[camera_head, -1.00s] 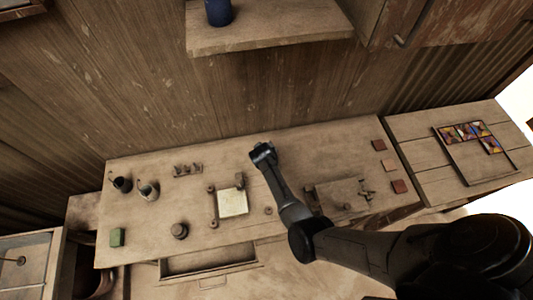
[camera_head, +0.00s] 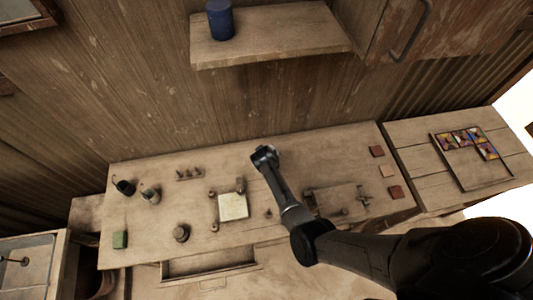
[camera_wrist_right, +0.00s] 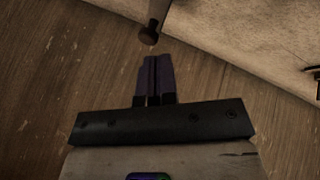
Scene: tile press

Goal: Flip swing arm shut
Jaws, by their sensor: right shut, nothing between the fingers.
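The press (camera_head: 233,206) shows in the head view as a pale square plate with small knobs at its left. A short upright piece (camera_head: 240,184) stands at its back right corner; it may be the swing arm, but it is too small to be sure. My right gripper (camera_head: 265,155) is behind and to the right of the press. In the right wrist view its purple fingers (camera_wrist_right: 155,60) are shut and empty. A rod with a dark rounded knob (camera_wrist_right: 149,35) is just ahead of the fingertips; I cannot tell if they touch. My left gripper is not in view.
A shelf with a blue jar (camera_head: 220,20) hangs above.

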